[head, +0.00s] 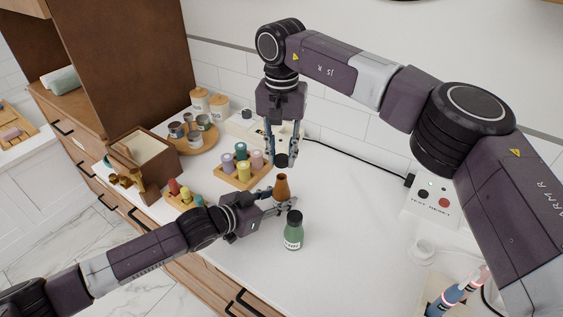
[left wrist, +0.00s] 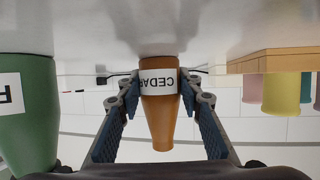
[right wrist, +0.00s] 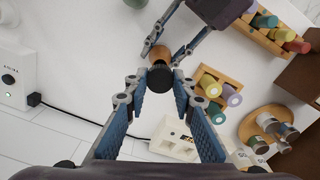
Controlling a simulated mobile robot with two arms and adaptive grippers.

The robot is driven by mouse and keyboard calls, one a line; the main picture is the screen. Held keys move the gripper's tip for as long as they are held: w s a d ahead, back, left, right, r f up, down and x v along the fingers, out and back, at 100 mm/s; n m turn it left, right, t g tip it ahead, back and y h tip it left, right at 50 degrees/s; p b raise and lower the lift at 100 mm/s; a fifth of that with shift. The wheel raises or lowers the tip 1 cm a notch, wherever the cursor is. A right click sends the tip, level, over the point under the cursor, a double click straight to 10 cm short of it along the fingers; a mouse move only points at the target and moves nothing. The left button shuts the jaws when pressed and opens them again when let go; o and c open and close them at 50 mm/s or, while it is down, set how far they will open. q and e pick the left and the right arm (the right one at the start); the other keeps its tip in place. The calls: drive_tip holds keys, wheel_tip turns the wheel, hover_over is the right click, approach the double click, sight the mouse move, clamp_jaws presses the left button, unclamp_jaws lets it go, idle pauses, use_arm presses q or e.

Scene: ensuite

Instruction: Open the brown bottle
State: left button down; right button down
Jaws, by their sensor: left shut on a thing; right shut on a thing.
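The brown bottle (head: 282,188) stands upright on the white counter, its bare tapered neck showing. My left gripper (head: 276,202) is shut around its body from the side. In the left wrist view the brown bottle (left wrist: 160,120) appears upside down, with a "CEDAR" label between the fingers and no cap on its end. My right gripper (head: 283,152) points down above the bottle and is shut on a black cap (head: 282,160). A gap shows between cap and bottle. In the right wrist view the cap (right wrist: 160,78) sits between the fingertips, partly covering the brown bottle (right wrist: 160,54).
A green bottle with a black cap (head: 293,233) stands close in front of the brown one. Wooden racks of coloured spools (head: 240,175) and a round tray of jars (head: 208,145) lie left. A white switch box (head: 432,202) stands right. The counter between is clear.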

use_arm(q)
drive_tip(key=c, duration=1.3)
unclamp_jaws()
drive_tip(key=shift+o, duration=0.2)
